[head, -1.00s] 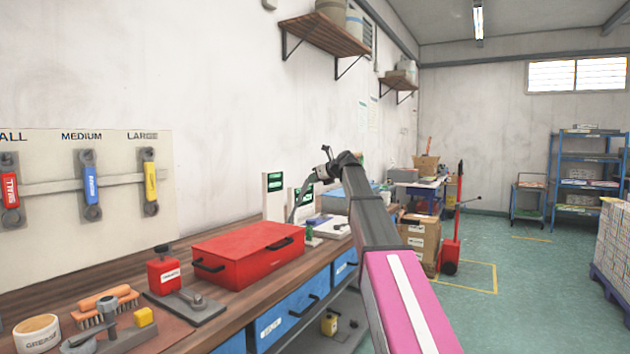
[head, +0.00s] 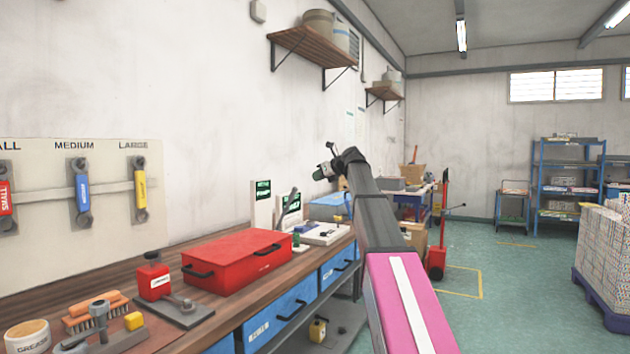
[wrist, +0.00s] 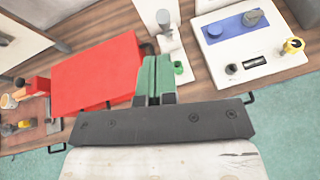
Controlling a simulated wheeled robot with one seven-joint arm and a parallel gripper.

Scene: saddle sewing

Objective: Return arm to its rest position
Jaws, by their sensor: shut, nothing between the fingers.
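My arm reaches forward from the lower right of the head view, with its wrist end bent over at the top. My gripper (wrist: 153,80) shows in the wrist view as two green fingers side by side, shut with nothing between them. It is above the wooden workbench (wrist: 190,15), with a red toolbox (wrist: 98,75) to its left and a white board with a blue panel (wrist: 250,40) to its right. The red toolbox also stands closed on the bench in the head view (head: 235,262). In the head view the fingertips are too small to make out.
A wall panel (head: 100,225) holds red, blue and yellow handled tools. A red block tool (head: 153,278), a brush (head: 95,312) and a grease tin (head: 27,335) stand at the near left. Blue drawers (head: 280,318) sit under the bench. Open green floor (head: 520,310) lies to the right.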

